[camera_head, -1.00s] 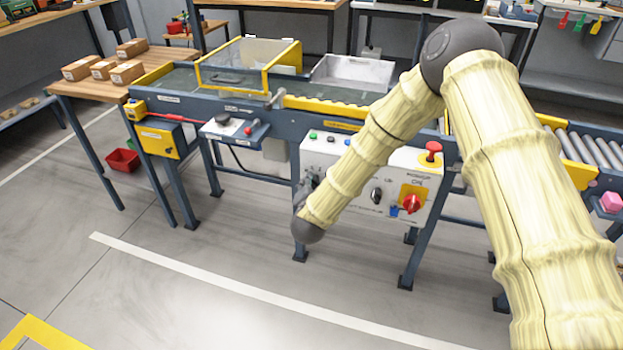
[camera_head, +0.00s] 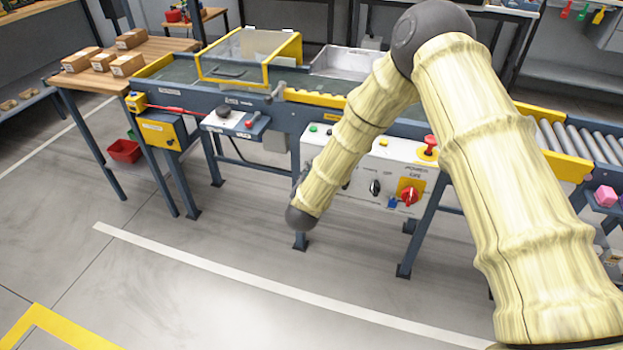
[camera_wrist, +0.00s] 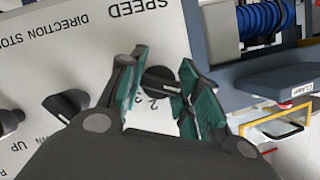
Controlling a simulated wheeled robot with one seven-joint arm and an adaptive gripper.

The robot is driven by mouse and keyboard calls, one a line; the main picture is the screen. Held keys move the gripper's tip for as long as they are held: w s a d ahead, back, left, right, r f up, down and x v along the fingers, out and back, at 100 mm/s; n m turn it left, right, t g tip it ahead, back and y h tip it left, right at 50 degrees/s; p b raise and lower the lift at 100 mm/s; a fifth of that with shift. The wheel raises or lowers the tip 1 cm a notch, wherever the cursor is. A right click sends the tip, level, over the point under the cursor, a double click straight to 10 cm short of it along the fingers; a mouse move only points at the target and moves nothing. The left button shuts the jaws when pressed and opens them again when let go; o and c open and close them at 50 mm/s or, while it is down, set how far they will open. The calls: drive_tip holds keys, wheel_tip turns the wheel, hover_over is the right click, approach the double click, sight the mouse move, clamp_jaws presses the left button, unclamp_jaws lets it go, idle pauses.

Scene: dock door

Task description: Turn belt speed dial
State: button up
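The belt speed dial (camera_wrist: 158,80) is a black round knob under the SPEED label in the wrist view, with small numbers beside it. My gripper (camera_wrist: 162,68) has two dark fingers with teal pads, spread apart on either side of the dial. Gaps show between pads and knob, and I cannot tell whether either pad touches it. The white control panel (camera_head: 350,172) is on the front of the conveyor in the head view. There my arm hides the gripper and the dial.
The panel also carries a black selector knob (camera_head: 375,187), a red power switch (camera_head: 409,196) and a red mushroom button (camera_head: 430,142). In the wrist view, a blue coil (camera_wrist: 262,20) and a clamp block (camera_wrist: 285,84) stand right of the fingers. Floor before the conveyor is clear.

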drive_tip(key=o, duration=0.5)
drive_tip(key=shift+c, duration=0.2)
drive_tip(key=shift+s, duration=0.1)
drive_tip(key=v, duration=1.1)
drive_tip(key=shift+s, duration=0.4)
drive_tip(key=s+d+f+n+g+y+p, duration=0.1)
drive_tip(key=s+d+f+n+g+p, duration=0.2)
drive_tip(key=s+d+f, duration=0.45)
drive_tip(key=s+d+f+n+g+y+p, duration=0.1)
drive_tip(key=s+d+f+n+g+p, duration=0.25)
drive_tip(key=s, duration=0.65)
drive_tip(key=s+d+f+g+p, duration=0.1)
drive_tip(key=s+d+g, duration=0.1)
drive_tip(key=s+d, duration=0.2)
drive_tip(key=s+d+f+g+p, duration=0.1)
drive_tip(key=s+d+g, duration=0.2)
drive_tip(key=s, duration=0.8)
drive_tip(key=s+d+f+g+p, duration=0.1)
drive_tip(key=s+d+g, duration=0.1)
drive_tip(key=s+d, duration=0.3)
drive_tip(key=s, duration=0.3)
drive_tip(key=shift+d+n+p, duration=0.35)
drive_tip(key=shift+d+p, duration=0.05)
